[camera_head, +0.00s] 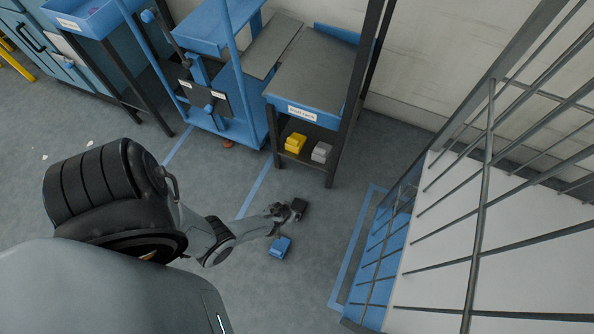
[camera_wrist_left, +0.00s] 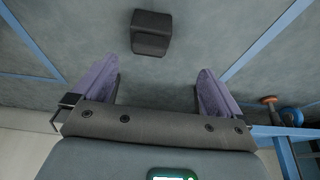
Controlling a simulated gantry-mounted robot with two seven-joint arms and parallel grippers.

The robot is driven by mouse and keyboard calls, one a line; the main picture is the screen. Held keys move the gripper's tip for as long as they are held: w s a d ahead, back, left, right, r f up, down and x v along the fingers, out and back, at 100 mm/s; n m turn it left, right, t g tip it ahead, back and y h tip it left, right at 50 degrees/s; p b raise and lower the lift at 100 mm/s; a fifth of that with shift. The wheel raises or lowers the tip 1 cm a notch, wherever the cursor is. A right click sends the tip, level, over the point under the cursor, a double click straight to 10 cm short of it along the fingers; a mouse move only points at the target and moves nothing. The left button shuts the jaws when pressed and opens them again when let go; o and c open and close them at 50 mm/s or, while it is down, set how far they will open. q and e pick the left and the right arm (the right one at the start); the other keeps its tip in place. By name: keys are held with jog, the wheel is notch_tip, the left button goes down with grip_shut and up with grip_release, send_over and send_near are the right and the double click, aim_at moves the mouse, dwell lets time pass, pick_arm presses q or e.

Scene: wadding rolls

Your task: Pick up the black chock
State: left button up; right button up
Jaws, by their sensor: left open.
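The black chock (camera_head: 300,208) lies on the grey floor, at the end of my left arm in the head view. In the left wrist view the black chock (camera_wrist_left: 150,32) is a dark block beyond the fingertips, roughly in line with the gap. My left gripper (camera_head: 283,213) is close beside the chock in the head view. In the left wrist view its purple fingers (camera_wrist_left: 157,75) are wide apart with only floor between them. My right gripper is in neither view.
Yellow chocks (camera_head: 295,142) and grey chocks (camera_head: 321,152) sit on the low shelf of a bench (camera_head: 304,109). A metal railing (camera_head: 484,190) and white platform (camera_head: 483,262) stand at right.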

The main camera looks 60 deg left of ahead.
aim_at(297, 207)
pick_arm(q)
jog(key=shift+t, duration=0.3)
jog(key=b+x, duration=0.4)
jog(key=x, duration=0.1)
jog(key=w+b+x, duration=0.1)
jog(key=b+x, duration=0.1)
jog(key=x, duration=0.1)
jog(key=shift+w+d+b, duration=0.15)
jog(key=shift+d+b, duration=0.15)
jog(key=shift+d, duration=0.1)
jog(key=b+x, duration=0.5)
jog(key=shift+w+a+f+b, duration=0.1)
jog(key=shift+w+a+b, duration=0.1)
jog(key=shift+a+b, duration=0.1)
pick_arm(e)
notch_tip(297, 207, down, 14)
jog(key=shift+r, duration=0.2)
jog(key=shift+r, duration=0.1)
pick_arm(q)
jog(key=c, duration=1.3)
jog(key=shift+o, duration=0.2)
